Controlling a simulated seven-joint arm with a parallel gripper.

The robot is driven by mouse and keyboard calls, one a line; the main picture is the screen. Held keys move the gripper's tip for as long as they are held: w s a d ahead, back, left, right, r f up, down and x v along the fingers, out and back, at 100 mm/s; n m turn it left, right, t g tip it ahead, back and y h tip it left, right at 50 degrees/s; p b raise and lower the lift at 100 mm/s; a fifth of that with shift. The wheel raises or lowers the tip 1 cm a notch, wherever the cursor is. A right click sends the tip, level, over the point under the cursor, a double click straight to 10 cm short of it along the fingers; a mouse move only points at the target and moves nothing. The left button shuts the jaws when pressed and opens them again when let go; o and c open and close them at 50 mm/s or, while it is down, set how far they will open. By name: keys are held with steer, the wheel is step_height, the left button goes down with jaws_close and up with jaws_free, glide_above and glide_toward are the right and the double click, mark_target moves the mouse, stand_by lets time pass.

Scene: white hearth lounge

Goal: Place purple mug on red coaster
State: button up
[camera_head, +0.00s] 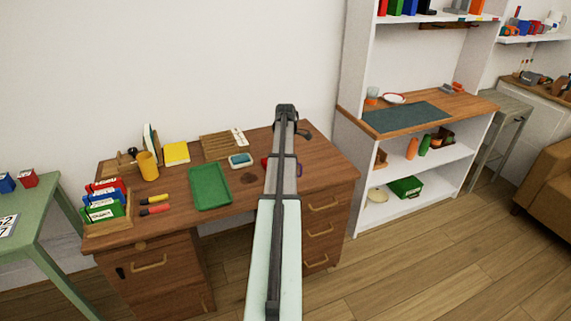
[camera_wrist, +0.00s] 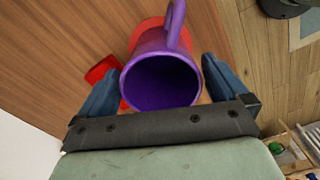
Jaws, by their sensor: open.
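The purple mug (camera_wrist: 160,80) is in the middle of the wrist view, its open mouth facing the camera and its handle pointing to the top. A red, rounded surface, likely the red coaster (camera_wrist: 148,27), shows behind the mug's upper edge; the mug hides most of it, so contact is unclear. My gripper (camera_wrist: 160,66) is open, with one blue finger on each side of the mug. In the head view my arm covers most of this spot; only a sliver of the purple mug (camera_head: 299,170) shows at its right.
Another red piece (camera_wrist: 103,70) lies beside the left finger. The wooden desk (camera_head: 240,200) also holds a green tray (camera_head: 209,187), a small teal-filled dish (camera_head: 240,160), a yellow mug (camera_head: 148,166) and a file rack at the left. A white shelf unit (camera_head: 352,130) stands right of the desk.

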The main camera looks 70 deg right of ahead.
step_height(320, 180, up, 10)
stand_by(0.4)
steer(key=w+d+r+n, duration=0.4)
steer(key=w+d+r, duration=0.3)
steer(key=w, duration=0.1)
step_height(320, 180, down, 10)
steer(key=shift+w+a+r+n, duration=0.2)
steer(key=shift+w+n, duration=0.05)
steer(key=shift+n, duration=0.05)
stand_by(0.8)
step_height(320, 180, up, 10)
stand_by(0.5)
